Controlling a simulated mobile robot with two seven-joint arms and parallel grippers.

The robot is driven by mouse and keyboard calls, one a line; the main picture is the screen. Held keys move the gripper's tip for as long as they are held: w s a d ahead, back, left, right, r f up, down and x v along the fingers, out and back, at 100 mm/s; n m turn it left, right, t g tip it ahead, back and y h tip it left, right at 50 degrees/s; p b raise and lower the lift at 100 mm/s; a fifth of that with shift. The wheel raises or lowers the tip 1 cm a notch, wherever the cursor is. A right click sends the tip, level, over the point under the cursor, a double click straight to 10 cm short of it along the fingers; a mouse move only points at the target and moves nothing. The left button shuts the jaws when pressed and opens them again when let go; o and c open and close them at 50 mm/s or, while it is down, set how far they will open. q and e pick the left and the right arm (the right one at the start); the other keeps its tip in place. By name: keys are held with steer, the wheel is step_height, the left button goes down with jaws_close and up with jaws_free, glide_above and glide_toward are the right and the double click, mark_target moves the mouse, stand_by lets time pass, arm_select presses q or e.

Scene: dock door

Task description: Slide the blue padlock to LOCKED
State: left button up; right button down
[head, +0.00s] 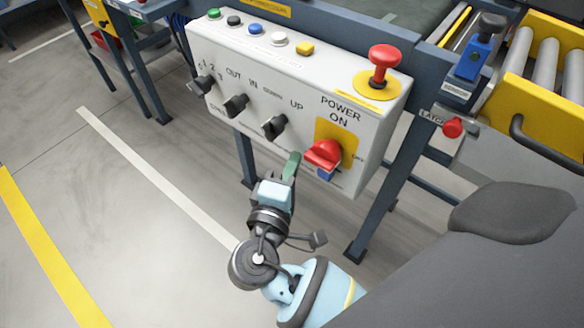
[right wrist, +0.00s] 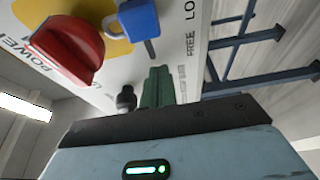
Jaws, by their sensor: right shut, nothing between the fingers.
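The blue padlock (right wrist: 138,20) shows at the top of the right wrist view, its pale shackle beside the red power switch (right wrist: 68,50). A dark slot shows at its lower edge, and the word FREE is printed nearby; another word is cut off. In the head view the padlock (head: 325,174) is a small blue patch just under the red switch (head: 323,153), partly hidden. My right gripper (head: 291,166) is left of the padlock and apart from it. Its green fingers (right wrist: 157,87) are shut and empty. My left gripper is not in view.
The white control panel (head: 222,50) carries several dark knobs, coloured buttons and a red mushroom button (head: 384,62). A red latch knob (head: 453,127) and yellow-framed rollers (head: 540,60) are at the right. Open floor lies left of my right arm.

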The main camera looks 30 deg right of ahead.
steer(key=p+v, duration=0.1)
steer(key=v, duration=0.9)
steer(key=shift+p, duration=0.4)
steer(key=shift+w, duration=0.1)
